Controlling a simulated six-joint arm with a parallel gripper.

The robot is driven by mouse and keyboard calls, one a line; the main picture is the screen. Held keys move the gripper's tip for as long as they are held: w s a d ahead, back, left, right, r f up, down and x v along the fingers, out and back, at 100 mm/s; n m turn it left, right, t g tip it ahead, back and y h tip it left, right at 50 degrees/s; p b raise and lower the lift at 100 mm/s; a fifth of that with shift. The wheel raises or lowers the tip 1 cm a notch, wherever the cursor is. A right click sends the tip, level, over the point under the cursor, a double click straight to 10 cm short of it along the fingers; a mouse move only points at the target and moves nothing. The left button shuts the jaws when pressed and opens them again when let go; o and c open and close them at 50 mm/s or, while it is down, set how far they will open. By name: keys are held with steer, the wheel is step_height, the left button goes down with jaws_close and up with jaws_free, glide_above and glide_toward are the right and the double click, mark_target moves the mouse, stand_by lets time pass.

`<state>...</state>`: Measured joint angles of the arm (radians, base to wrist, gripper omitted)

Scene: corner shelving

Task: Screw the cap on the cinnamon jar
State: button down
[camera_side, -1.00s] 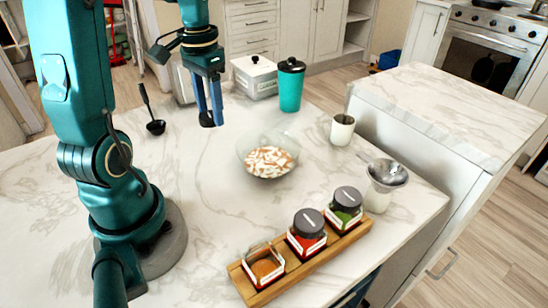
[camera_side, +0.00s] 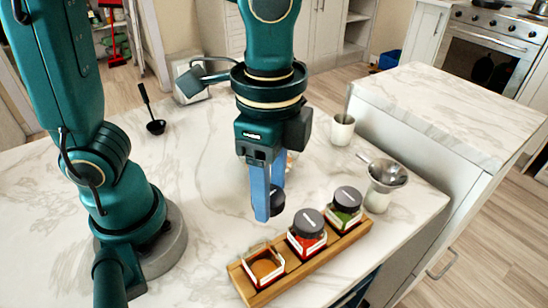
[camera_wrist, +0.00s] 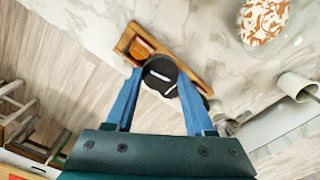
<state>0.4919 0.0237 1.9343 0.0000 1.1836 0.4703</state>
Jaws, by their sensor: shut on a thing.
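The open cinnamon jar (camera_side: 264,266), square glass with orange-brown contents, stands uncapped at the left end of a wooden rack (camera_side: 300,274). Its orange-brown contents also show in the wrist view (camera_wrist: 141,48). My gripper (camera_side: 268,200) points down, shut on a round dark cap (camera_side: 278,200). In the wrist view the cap (camera_wrist: 160,74) sits between the two blue fingers and shows a pale mark on top. Cap and gripper are in the air, behind and apart from the jar in the side view. The cap hides part of the rack in the wrist view.
Two capped jars, one red (camera_side: 307,234) and one green (camera_side: 345,208), stand in the rack beside the cinnamon jar. A metal funnel (camera_side: 387,172) and white cup (camera_side: 342,129) are at the right. A bowl (camera_wrist: 265,22) shows in the wrist view.

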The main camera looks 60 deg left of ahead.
mark_target(265, 241)
steer(key=s+d+m, duration=0.2)
steer(key=s+d, duration=0.1)
steer(key=shift+d+r, duration=0.1)
steer(key=shift+f, duration=2.7)
steer(key=shift+f, duration=0.15)
steer(key=m, duration=0.5)
steer(key=shift+s, duration=0.1)
steer(key=shift+m, duration=2.3)
